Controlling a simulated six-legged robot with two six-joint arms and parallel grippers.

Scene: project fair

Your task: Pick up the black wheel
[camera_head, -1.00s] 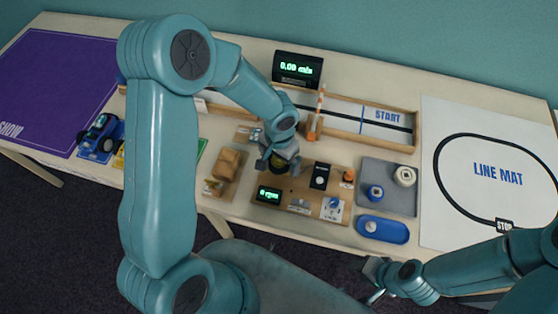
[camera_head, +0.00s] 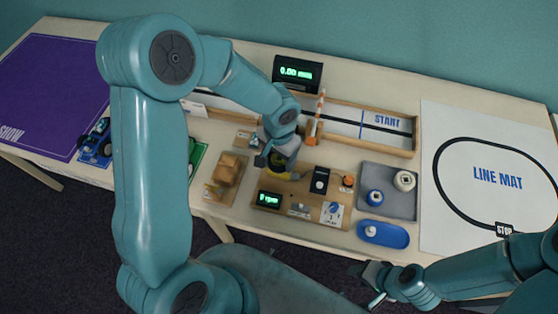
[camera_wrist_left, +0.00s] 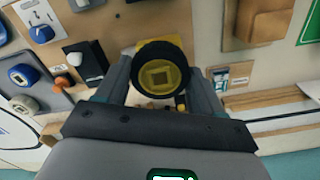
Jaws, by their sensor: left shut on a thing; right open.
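The black wheel (camera_wrist_left: 160,68) with a yellow hub is between the fingers of my left gripper (camera_wrist_left: 161,85) in the left wrist view. The gripper is shut on it. In the head view my left gripper (camera_head: 277,160) is over the wooden board (camera_head: 295,190) at the table's middle, and the wheel is mostly hidden there. A yellow part (camera_head: 282,174) shows just below the gripper. I cannot tell how far the wheel is above it. My right gripper (camera_head: 372,285) is open and empty in front of the table.
A blue dish (camera_head: 383,235), wooden blocks (camera_head: 226,168) and a small rpm display (camera_head: 269,199) are near. A walled track (camera_head: 345,135) runs behind; the line mat (camera_head: 490,195) lies right.

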